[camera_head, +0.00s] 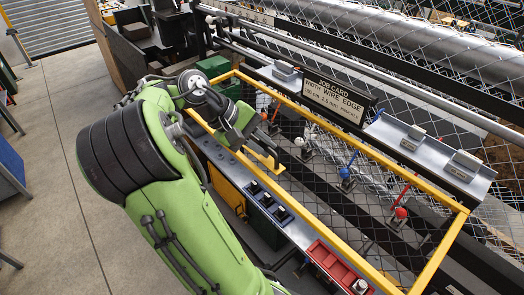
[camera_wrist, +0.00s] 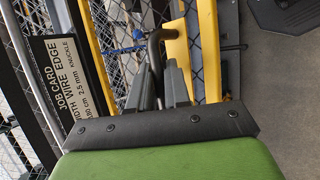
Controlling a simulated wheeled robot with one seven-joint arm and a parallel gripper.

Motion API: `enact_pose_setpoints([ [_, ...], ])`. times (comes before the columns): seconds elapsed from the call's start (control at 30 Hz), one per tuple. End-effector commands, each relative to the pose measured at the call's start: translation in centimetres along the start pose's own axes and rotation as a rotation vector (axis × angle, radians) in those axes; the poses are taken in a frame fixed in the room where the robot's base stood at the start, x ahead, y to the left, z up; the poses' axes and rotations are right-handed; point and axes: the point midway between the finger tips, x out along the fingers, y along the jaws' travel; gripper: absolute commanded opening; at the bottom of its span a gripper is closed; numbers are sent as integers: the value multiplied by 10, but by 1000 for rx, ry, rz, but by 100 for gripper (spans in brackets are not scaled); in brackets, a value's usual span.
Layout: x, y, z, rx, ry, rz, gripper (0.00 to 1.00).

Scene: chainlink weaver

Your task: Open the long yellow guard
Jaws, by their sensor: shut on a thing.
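The long yellow guard (camera_head: 345,133) is a yellow frame filled with wire mesh, stretched along the machine from upper left to lower right. Its near rail also shows in the wrist view (camera_wrist: 208,50). My gripper (camera_head: 250,143) is at the guard's near left part, beside a yellow bracket on that rail. In the wrist view my gripper (camera_wrist: 165,75) has its grey fingers close together around a dark curved handle (camera_wrist: 155,45) at the yellow bar. The fingers partly hide the handle. I cannot tell how far the guard is raised.
Behind the mesh stand levers with red, blue (camera_head: 344,172) and white knobs. A job card sign (camera_head: 338,100) stands beyond them. Blue bins (camera_head: 270,202) and a red bin (camera_head: 336,265) line the near edge. Open floor (camera_head: 50,130) lies at left.

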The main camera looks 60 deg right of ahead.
Motion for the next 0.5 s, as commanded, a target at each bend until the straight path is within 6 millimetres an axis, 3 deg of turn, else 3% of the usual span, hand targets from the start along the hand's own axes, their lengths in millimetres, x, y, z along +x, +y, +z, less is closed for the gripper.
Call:
enact_pose_setpoints([
  [0.47,-3,7,0,11,7,10,0],
  [0.5,-3,7,0,11,7,10,18],
])
